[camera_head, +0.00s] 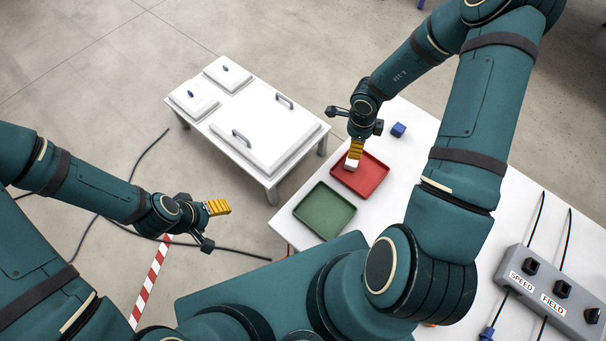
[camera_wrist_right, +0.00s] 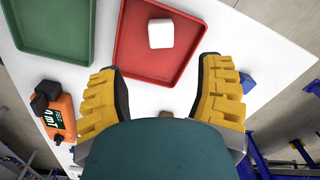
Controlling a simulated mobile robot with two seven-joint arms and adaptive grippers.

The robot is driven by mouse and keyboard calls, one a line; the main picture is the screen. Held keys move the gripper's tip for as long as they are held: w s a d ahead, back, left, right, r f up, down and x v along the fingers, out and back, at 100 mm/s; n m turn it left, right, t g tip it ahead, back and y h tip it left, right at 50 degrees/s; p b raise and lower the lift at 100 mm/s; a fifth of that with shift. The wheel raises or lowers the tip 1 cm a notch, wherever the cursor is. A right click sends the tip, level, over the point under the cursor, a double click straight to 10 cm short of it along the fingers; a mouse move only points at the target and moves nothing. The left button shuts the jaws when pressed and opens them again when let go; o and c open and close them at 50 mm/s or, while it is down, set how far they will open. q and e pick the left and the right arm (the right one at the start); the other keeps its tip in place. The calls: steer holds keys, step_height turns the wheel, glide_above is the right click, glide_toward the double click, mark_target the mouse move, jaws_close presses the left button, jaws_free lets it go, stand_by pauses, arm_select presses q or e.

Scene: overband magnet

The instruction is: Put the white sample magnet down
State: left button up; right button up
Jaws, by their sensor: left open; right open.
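The white sample magnet (camera_wrist_right: 161,33), a small white block, is in the red tray (camera_wrist_right: 130,65) in the right wrist view. It also shows in the head view (camera_head: 351,164), right below the fingers. My right gripper (camera_wrist_right: 162,62) is open, with its yellow fingers wide apart. The magnet appears just beyond the fingertips, with nothing between them. In the head view my right gripper (camera_head: 354,153) is over the far left part of the red tray (camera_head: 373,182). My left gripper (camera_head: 222,207) is open and empty, over the floor to the left of the table.
A green tray (camera_head: 325,210) lies beside the red one on the white table (camera_head: 290,222). A blue block (camera_head: 398,130) stands behind the red tray. An orange meter (camera_wrist_right: 58,115) shows in the wrist view. A grey control box (camera_head: 550,290) is at right. A low white bench (camera_head: 250,120) stands behind.

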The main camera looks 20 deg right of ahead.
steer(key=s+a+n+t+y, duration=0.1)
steer(key=s+a+n+y, duration=0.1)
steer(key=a+n, duration=0.9)
steer(key=s+a+n+t+y, duration=0.1)
steer(key=s+a+n, duration=0.3)
steer(key=a+n, duration=0.7)
steer(key=shift+s+a+n+y, duration=0.3)
steer(key=shift+s+n+y, duration=0.1)
steer(key=shift+y, duration=0.1)
steer(key=f+b, duration=0.8)
steer(key=shift+s+a+f, duration=0.2)
steer(key=shift+f, duration=0.15)
arm_select(q)
step_height(320, 180, down, 8)
steer(key=shift+s+d+f, duration=0.2)
steer(key=shift+f, duration=0.05)
arm_select(e)
steer(key=shift+r, duration=0.2)
arm_select(q)
steer(key=c, duration=0.4)
arm_select(e)
steer(key=c, duration=0.4)
arm_select(q)
steer(key=shift+o, duration=0.2)
steer(key=shift+s, duration=0.1)
arm_select(e)
steer(key=shift+o, duration=0.2)
steer(key=shift+s, duration=0.1)
